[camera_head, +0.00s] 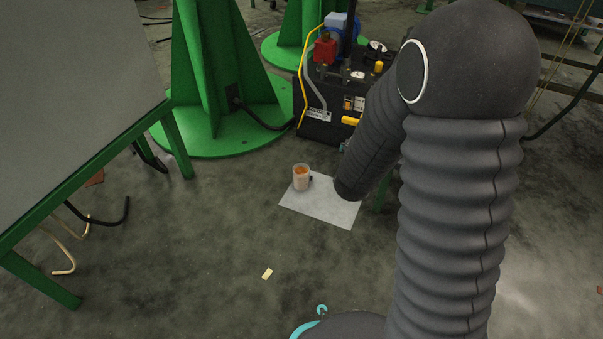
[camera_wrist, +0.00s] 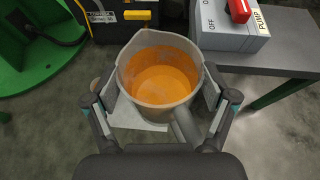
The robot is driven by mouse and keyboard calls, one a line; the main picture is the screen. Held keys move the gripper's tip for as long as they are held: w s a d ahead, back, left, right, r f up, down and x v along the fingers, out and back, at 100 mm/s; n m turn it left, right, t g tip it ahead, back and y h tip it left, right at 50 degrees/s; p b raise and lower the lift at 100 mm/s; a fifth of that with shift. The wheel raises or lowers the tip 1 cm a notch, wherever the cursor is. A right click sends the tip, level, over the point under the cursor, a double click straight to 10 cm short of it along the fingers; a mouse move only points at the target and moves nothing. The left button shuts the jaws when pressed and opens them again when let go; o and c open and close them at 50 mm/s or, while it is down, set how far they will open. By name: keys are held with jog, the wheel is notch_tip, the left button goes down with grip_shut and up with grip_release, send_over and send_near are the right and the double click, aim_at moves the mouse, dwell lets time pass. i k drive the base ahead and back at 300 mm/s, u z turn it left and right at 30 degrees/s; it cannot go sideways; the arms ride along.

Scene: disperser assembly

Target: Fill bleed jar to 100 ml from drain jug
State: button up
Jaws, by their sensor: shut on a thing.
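In the wrist view my gripper (camera_wrist: 162,104) is shut on a wide, translucent jug (camera_wrist: 138,100) with a pouring lip. The jug holds orange liquid (camera_wrist: 161,83) and looks roughly upright. In the head view my arm hides the gripper and jug. A small clear jar (camera_head: 301,183), showing orange in its upper part, stands upright at the upper left of a white sheet (camera_head: 325,207). A small dark thing touches or adjoins its right side. I cannot read any level on the jar. In the wrist view the jug and finger hide most of what is below.
A black hydraulic unit (camera_head: 322,128) with hoses stands behind the sheet. Green pedestals (camera_head: 215,140) and a green-framed panel (camera_head: 75,90) stand left. In the wrist view a grey pump switch box (camera_wrist: 228,38) sits on a grey table (camera_wrist: 285,64) at right. Open floor lies before the sheet.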

aim_at(300, 171)
jog(key=z, duration=2.35)
jog(key=k, duration=1.15)
jog(key=u, duration=1.85)
jog(key=i, duration=1)
jog(key=u, duration=0.05)
